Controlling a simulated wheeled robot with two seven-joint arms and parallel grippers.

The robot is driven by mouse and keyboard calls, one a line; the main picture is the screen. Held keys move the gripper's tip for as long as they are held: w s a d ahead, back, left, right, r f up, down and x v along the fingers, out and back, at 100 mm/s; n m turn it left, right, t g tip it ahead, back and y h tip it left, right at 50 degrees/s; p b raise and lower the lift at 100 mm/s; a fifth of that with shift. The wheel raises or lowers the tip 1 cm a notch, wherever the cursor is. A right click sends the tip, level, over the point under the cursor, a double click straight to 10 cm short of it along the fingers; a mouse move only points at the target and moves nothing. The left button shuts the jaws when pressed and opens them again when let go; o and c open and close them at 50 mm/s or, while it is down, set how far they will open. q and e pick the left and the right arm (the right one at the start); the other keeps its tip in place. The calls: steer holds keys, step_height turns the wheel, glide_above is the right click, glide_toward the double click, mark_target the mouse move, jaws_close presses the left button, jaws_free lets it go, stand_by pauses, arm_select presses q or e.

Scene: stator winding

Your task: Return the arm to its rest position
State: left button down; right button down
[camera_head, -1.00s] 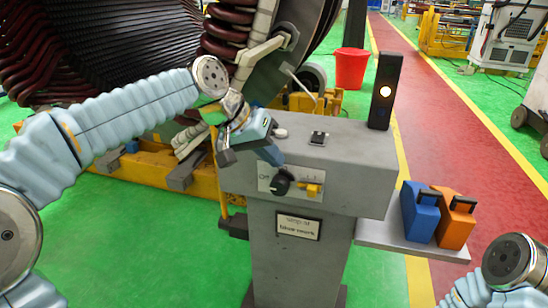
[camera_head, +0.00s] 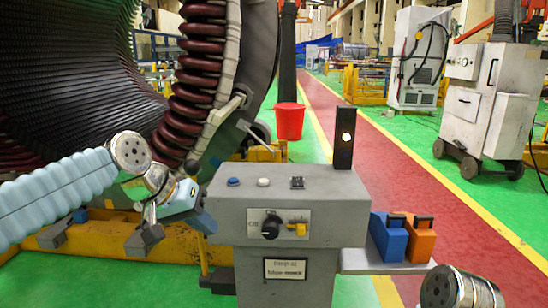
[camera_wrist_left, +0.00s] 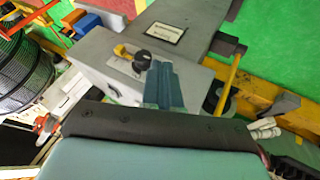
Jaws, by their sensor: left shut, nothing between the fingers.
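My left arm (camera_head: 70,190) comes in from the left in the head view. Its gripper (camera_head: 203,220) is at the left edge of the grey control console (camera_head: 225,195), left of the black knob (camera_head: 270,227), and looks apart from the knob. In the left wrist view the two teal fingers (camera_wrist_left: 163,88) lie together, shut and empty, in front of the console. The knob (camera_wrist_left: 142,60) shows beside them there. Part of my right arm (camera_head: 458,290) shows at the lower right; its gripper is out of view.
The console carries a yellow switch (camera_head: 298,228), blue button (camera_head: 233,182), white button (camera_head: 263,182) and black post with lit lamp (camera_head: 344,138). Blue (camera_head: 387,238) and orange (camera_head: 421,240) boxes sit on its side shelf. The large stator (camera_head: 80,80) stands behind my left arm.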

arm_select(q)
step_height(320, 180, down, 29)
steer(key=w+d+n+g+y, duration=0.1)
steer(key=w+d+n+g, duration=0.1)
steer(key=s+d+f+n+g, duration=0.1)
steer(key=s+f, duration=2)
steer(key=f, duration=0.3)
steer(key=shift+s+f+g+y, duration=0.25)
steer(key=shift+f+g+y, duration=0.05)
steer(key=shift+g+y, duration=0.1)
